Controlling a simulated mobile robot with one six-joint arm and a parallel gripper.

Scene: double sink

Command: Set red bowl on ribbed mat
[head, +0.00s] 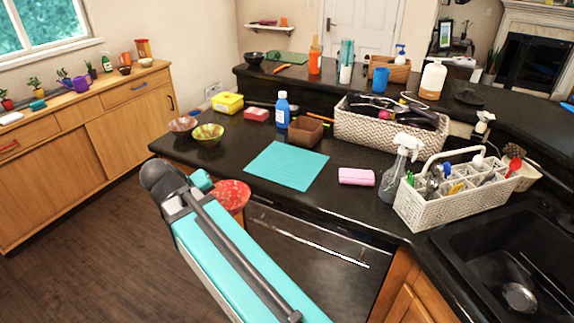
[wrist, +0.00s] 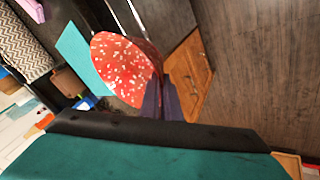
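The red bowl (head: 233,196), speckled with pale spots, is in the air off the counter's front edge, beside my arm in the head view. It fills the middle of the wrist view (wrist: 122,68). My gripper (wrist: 160,88) is shut on its rim; in the head view the fingers are hidden behind my arm. The teal ribbed mat (head: 287,165) lies flat and empty on the dark counter, right of and beyond the bowl. Part of the mat (wrist: 78,48) shows behind the bowl in the wrist view.
Two bowls, one pinkish (head: 183,125) and one green (head: 208,134), stand left of the mat. A brown square bowl (head: 305,130) and blue bottle (head: 282,110) stand behind it. A pink sponge (head: 356,177), spray bottle (head: 398,165) and caddy (head: 440,208) are to its right.

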